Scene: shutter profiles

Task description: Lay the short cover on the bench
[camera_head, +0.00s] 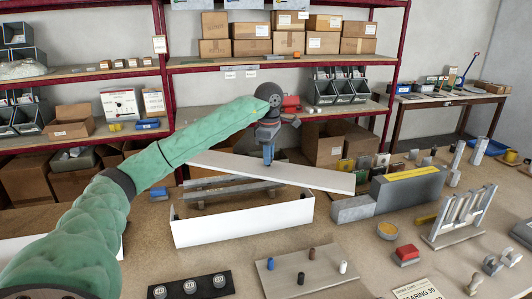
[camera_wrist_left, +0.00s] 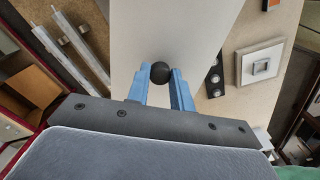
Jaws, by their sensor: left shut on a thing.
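The short cover (camera_head: 318,178) is a long white panel, held slightly tilted above an open white box. My left gripper (camera_head: 268,162) is shut on it near its middle. In the left wrist view the blue fingers of the left gripper (camera_wrist_left: 161,80) close on a round black knob (camera_wrist_left: 161,71) on the face of the cover (camera_wrist_left: 180,28). The bench (camera_head: 365,243) is a brown surface under everything, with the cover clear of it. My right gripper is not in view.
A pegged board (camera_head: 305,272), black strip (camera_head: 190,287) and metal rack (camera_head: 462,217) stand nearby. Some bench is bare front right of the box.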

